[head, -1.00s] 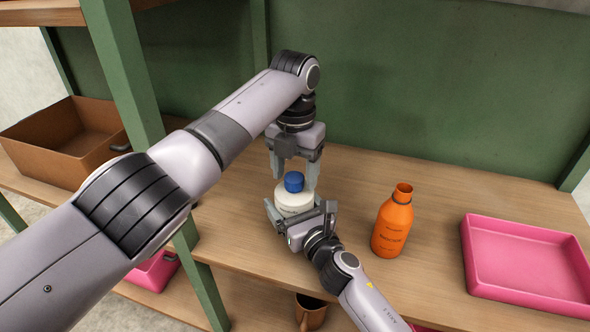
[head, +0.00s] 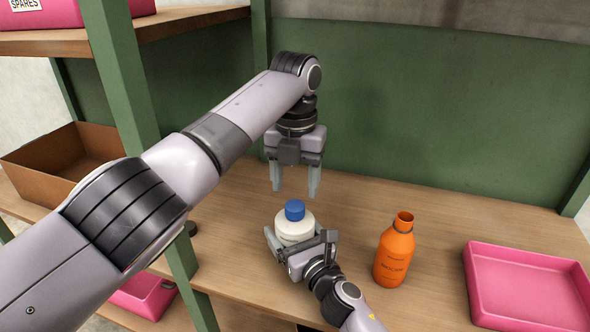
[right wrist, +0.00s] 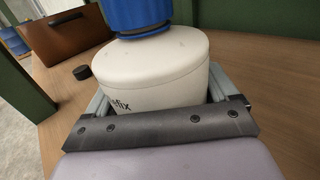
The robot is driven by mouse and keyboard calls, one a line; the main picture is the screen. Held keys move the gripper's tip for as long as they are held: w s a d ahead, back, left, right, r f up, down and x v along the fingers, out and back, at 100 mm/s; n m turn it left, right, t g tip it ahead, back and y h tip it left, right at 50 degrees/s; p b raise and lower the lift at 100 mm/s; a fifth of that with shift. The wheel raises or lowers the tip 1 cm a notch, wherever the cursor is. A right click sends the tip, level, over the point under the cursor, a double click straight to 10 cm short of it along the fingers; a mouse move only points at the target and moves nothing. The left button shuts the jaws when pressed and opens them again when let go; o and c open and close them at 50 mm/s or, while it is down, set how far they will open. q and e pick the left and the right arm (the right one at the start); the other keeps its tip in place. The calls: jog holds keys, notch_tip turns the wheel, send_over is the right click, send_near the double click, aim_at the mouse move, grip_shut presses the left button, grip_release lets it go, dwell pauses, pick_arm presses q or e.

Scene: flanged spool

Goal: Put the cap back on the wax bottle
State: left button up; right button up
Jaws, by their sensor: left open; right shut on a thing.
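A white bottle (head: 294,229) with a blue cap (head: 295,210) on its top stands upright on the shelf. My right gripper (head: 298,237) is shut around its body. In the right wrist view the white bottle (right wrist: 155,72) shows a partly hidden label ending in "fix", and the blue cap (right wrist: 138,16) sits on its neck, cut off by the top edge. My left gripper (head: 295,193) is open and empty, pointing down just above the cap. An orange bottle (head: 394,255) with an open neck stands to the right. I cannot tell by label which bottle holds wax.
A pink tray (head: 470,280) lies at the right of the wooden shelf (head: 360,200). A small dark round piece (right wrist: 82,72) lies on the shelf, beyond the white bottle in the right wrist view. A brown box (head: 40,180) stands left of the green post (head: 130,110).

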pick_arm(q)
jog(key=n, duration=0.4)
jog(key=shift+r+n, duration=0.15)
jog(key=shift+n, duration=0.25)
jog(key=n, duration=0.3)
jog(key=shift+r, duration=0.1)
jog(key=n, duration=0.6)
jog(key=shift+r, duration=0.15)
jog(key=n, duration=0.3)
jog(key=shift+r, duration=0.1)
jog(key=n, duration=0.4)
jog(key=shift+r+n, duration=0.15)
jog(key=shift+n, duration=0.25)
jog(key=n, duration=0.6)
jog(key=shift+r, duration=0.15)
jog(key=n, duration=0.4)
jog(key=shift+r+n, duration=0.15)
jog(key=shift+n, duration=0.25)
jog(key=n, duration=0.9)
jog(key=shift+r, duration=0.25)
jog(key=n, duration=0.6)
jog(key=shift+s+r, duration=0.1)
jog(key=shift+r, duration=0.05)
jog(key=n, duration=0.6)
jog(key=shift+r, duration=0.2)
